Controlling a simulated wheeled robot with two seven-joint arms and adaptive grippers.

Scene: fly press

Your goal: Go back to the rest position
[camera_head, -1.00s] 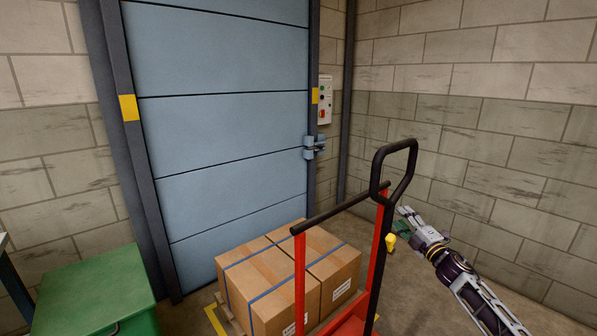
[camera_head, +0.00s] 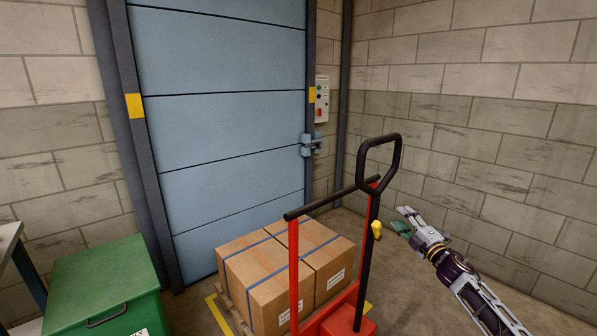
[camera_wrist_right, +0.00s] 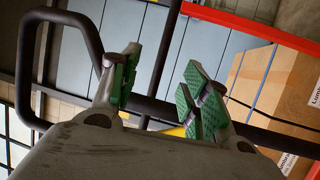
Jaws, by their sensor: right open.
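My right gripper (camera_head: 408,222) is open and empty, to the right of the red pallet lifter in the head view. In the right wrist view its green-padded fingers (camera_wrist_right: 160,95) stand apart with nothing between them. The lifter has a red frame (camera_head: 294,265), a black loop handle (camera_head: 398,160) and a yellow knob (camera_head: 376,229). The handle also shows at the left of the right wrist view (camera_wrist_right: 28,70). No contact between gripper and lifter shows. My left gripper is not in view.
Strapped cardboard boxes (camera_head: 262,285) sit on a pallet before the blue door (camera_head: 220,110). A control box (camera_head: 322,98) hangs right of the door. A green bin (camera_head: 100,280) stands at the left. Floor is clear between the lifter and the right wall (camera_head: 480,150).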

